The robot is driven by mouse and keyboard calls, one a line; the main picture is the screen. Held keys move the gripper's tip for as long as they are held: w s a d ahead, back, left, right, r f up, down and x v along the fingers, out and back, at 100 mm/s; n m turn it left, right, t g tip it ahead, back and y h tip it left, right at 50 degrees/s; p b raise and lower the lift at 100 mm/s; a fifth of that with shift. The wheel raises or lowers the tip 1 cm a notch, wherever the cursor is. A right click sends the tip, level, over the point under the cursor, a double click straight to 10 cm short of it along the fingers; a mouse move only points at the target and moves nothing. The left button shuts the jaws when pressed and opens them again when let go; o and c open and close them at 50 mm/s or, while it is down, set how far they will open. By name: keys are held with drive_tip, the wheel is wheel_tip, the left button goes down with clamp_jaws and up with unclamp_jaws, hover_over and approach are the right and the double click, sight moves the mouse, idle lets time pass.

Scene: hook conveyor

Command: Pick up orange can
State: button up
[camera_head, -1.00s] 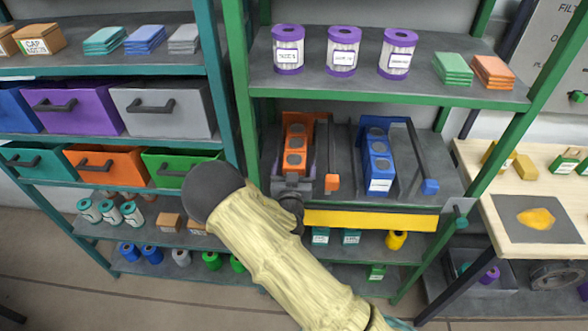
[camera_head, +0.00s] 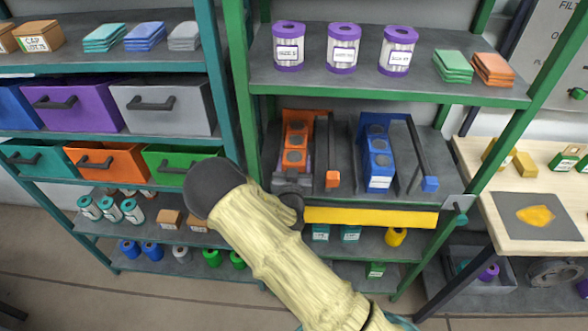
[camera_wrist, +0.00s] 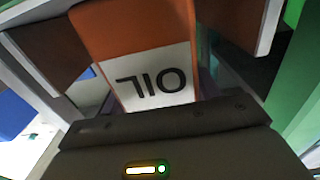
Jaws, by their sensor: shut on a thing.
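An orange can (camera_wrist: 135,30) with a white label reading OIL, upside down, fills the upper middle of the wrist view. In the head view, orange cans with grey tops stand in a row in an orange rack (camera_head: 332,180) on the middle shelf; the frontmost orange can (camera_head: 294,158) is right in front of my gripper (camera_head: 291,184). My gripper is shut on the orange can. Its dark body (camera_wrist: 165,125) crosses the wrist view below the label. In the head view my arm partly covers the gripper, and the fingers' contact is hidden.
A blue rack with blue cans (camera_head: 378,160) stands to the right. A yellow bar (camera_head: 370,217) runs along the shelf front. Purple-lidded canisters (camera_head: 343,47) stand on the shelf above. Green uprights (camera_head: 240,110) bound the shelf, and coloured drawers (camera_head: 110,162) lie to the left.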

drive_tip(key=shift+r, duration=0.1)
wheel_tip(320, 180, up, 18)
drive_tip(key=b, duration=0.2)
idle(0.5)
drive_tip(key=shift+a, duration=0.1)
idle(0.5)
